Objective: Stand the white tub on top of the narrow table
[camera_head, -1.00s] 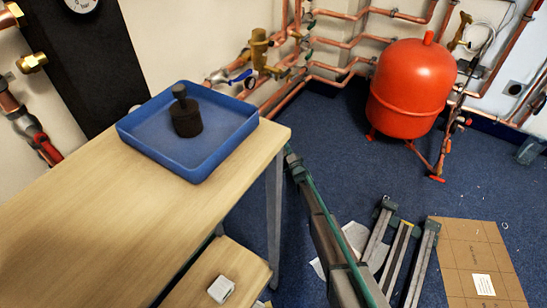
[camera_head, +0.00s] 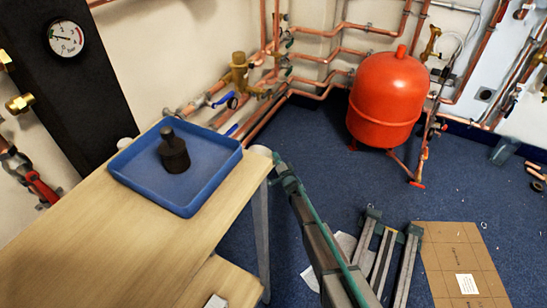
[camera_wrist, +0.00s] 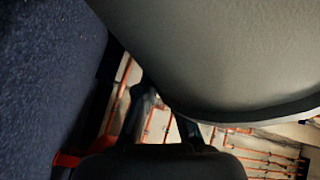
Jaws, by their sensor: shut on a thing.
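The wooden table (camera_head: 95,235) runs along the left in the head view, its top bare toward the front. My gripper (camera_head: 276,160) is at the table's right back corner. A pale piece of the white tub (camera_head: 262,151) shows beside it at the corner; the table edge and gripper hide the rest. In the wrist view, the tub's rounded grey-white wall (camera_wrist: 230,60) fills the upper right, close to the dark fingers (camera_wrist: 168,120) of my gripper, shut on it. I cannot tell whether the tub touches the table.
A blue tray (camera_head: 203,192) with a dark weight (camera_head: 174,155) takes up the table's back end. A lower wooden surface (camera_head: 232,281) bears a white box (camera_head: 215,301). Behind are copper pipes and a red tank (camera_head: 385,105). Cardboard (camera_head: 455,255) and metal rails (camera_head: 382,258) lie on the floor.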

